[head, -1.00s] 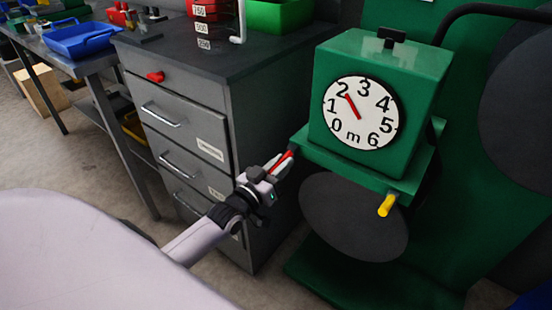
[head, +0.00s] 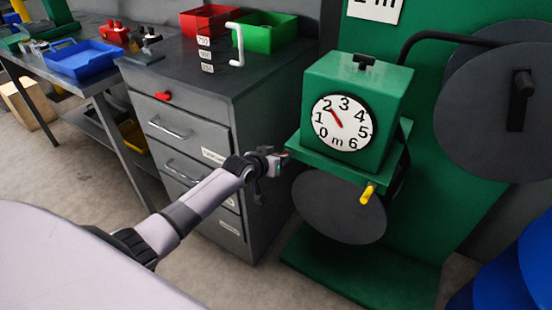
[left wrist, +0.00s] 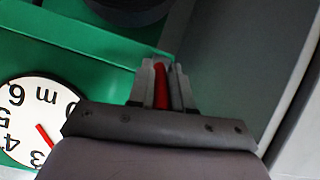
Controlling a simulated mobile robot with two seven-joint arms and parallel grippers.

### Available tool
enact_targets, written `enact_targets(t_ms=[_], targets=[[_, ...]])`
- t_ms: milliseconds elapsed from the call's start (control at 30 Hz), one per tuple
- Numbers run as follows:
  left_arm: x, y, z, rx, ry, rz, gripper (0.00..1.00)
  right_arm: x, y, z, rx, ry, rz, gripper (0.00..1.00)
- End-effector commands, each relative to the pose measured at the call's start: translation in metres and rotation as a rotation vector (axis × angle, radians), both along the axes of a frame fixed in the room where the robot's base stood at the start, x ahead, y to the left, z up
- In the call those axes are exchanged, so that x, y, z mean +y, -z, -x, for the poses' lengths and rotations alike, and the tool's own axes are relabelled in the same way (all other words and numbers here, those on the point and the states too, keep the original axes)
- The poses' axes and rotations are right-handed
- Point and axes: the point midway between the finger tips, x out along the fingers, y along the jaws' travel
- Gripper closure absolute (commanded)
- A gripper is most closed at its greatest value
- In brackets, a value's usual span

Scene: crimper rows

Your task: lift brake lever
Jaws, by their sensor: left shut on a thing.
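The red brake lever (left wrist: 161,88) shows between the fingers of my left gripper (left wrist: 165,78) in the left wrist view. In the head view my left gripper (head: 282,159) is at the left side of the green counter housing (head: 343,85). My left gripper is shut on the brake lever. In the head view only a small red bit of the lever shows; the fingers hide most of it. The white dial (head: 343,122) on the housing has its red hand near 2. My right gripper is not in view.
A grey drawer cabinet (head: 180,128) with a red and a green bin stands just left of my left gripper. A yellow handle (head: 368,193) sticks out below the housing, in front of a dark disc (head: 338,210). Large dark discs (head: 500,110) hang at the right.

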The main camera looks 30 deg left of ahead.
Motion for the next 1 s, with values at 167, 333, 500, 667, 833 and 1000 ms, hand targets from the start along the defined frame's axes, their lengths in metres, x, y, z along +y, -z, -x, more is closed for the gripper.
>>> enact_targets(t_ms=[167,333,500,667,833,1000], targets=[[0.002,-0.003,-0.001,0.066,-0.002,-0.006,1.0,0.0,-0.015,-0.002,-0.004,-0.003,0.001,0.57],[0.002,-0.002,-0.001,0.091,-0.002,-0.008,1.0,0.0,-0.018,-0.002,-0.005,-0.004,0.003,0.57],[0.002,-0.003,-0.002,0.094,-0.002,-0.01,1.0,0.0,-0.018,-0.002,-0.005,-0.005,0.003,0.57],[0.002,-0.004,-0.003,0.091,-0.003,-0.009,1.0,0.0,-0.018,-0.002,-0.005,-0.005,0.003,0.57],[0.002,-0.004,-0.003,0.089,-0.003,-0.008,0.56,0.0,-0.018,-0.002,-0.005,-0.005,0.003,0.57],[0.001,-0.004,-0.003,0.089,-0.001,-0.007,0.56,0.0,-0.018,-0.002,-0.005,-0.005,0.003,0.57]])
